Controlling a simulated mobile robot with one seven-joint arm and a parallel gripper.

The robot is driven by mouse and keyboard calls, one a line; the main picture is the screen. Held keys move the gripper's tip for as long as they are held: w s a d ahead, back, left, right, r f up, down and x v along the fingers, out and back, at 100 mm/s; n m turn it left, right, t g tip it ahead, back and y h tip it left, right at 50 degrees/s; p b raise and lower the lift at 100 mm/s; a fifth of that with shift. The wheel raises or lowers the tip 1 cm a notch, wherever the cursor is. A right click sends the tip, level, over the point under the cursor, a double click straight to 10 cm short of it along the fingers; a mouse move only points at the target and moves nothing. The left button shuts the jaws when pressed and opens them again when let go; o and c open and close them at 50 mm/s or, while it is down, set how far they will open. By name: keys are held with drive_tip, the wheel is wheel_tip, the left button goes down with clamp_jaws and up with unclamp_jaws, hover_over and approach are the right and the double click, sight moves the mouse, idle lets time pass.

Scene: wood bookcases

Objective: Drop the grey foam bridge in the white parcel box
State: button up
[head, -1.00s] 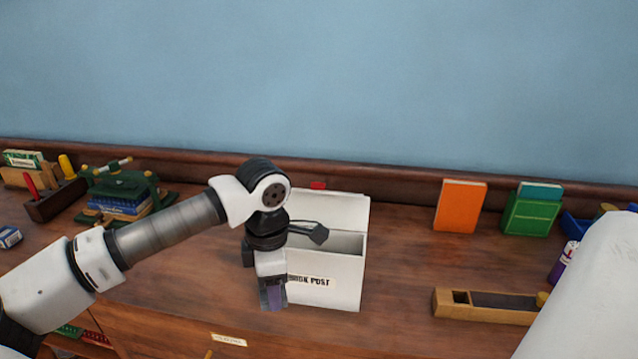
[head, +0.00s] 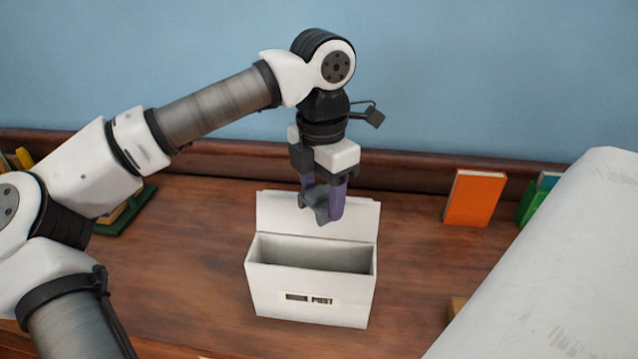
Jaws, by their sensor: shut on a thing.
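The white parcel box (head: 308,296) stands open on the wooden desk, with its lid raised at the back and a label on its front. My gripper (head: 322,204) points down above the rear of the box opening, in front of the raised lid in the picture. It is shut on the grey foam bridge (head: 314,199), a small dark grey piece between the fingers, partly hidden by them. The bridge is held clear above the box. The visible part of the box's inside looks empty.
An orange book (head: 474,198) and a green book (head: 527,203) stand at the back right. A large pale surface (head: 560,265) covers the lower right of the view. Bare desk (head: 205,255) lies left of the box.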

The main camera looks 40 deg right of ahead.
sight(322, 220)
drive_tip(key=shift+f+b, duration=1.9)
drive_tip(key=shift+f, duration=1.1)
drive_tip(key=o, duration=1)
drive_tip(key=shift+o, duration=0.2)
drive_tip(key=shift+r, duration=0.1)
wheel_tip(322, 220, up, 14)
drive_tip(key=shift+f+b, duration=0.1)
drive_tip(key=shift+b, duration=0.45)
drive_tip(key=shift+s, duration=0.1)
